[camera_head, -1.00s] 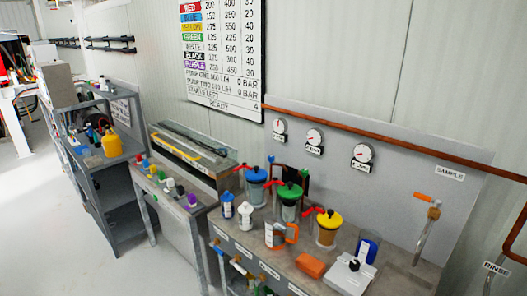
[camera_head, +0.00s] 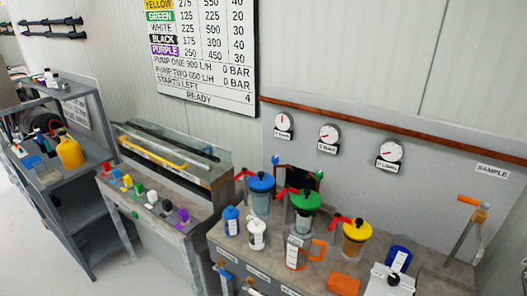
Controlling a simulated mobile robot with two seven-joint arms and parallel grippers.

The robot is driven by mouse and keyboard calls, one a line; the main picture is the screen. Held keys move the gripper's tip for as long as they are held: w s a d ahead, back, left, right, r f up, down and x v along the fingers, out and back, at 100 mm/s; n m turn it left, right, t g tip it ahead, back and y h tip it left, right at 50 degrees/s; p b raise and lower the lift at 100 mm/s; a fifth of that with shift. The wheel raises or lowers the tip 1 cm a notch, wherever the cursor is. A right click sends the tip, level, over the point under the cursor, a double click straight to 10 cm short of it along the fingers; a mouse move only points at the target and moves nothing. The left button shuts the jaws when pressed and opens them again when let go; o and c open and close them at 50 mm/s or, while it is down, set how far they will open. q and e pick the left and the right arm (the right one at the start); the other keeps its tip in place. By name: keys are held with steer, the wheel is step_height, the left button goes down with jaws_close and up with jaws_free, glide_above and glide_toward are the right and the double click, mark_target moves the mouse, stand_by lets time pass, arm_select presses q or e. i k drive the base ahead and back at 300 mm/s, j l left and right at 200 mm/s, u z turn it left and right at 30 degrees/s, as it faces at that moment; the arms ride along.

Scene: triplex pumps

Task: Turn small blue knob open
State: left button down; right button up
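A small blue knob (camera_head: 275,160) stands upright at the back of the bench, just right of the blue-lidded canister (camera_head: 261,190). A small dark green knob (camera_head: 318,176) sits to its right, near a copper pipe and a black panel. I cannot tell from here whether the blue knob is open or closed. Another blue part (camera_head: 223,268) shows low on the bench front and may be a valve handle. Neither of my grippers is in view.
Green-lidded (camera_head: 305,212) and yellow-lidded (camera_head: 355,240) canisters with red handles stand in front of the panel. Bottles, an orange-handled jug (camera_head: 299,250) and an orange block (camera_head: 343,284) crowd the bench. Gauges (camera_head: 329,138) hang on the wall. A button console (camera_head: 150,205) stands left.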

mark_target(274, 159)
steer(key=i+j, duration=0.2)
steer(key=j, duration=0.15)
steer(key=i+j, duration=0.45)
steer(key=j, duration=0.2)
steer(key=i+z, duration=0.05)
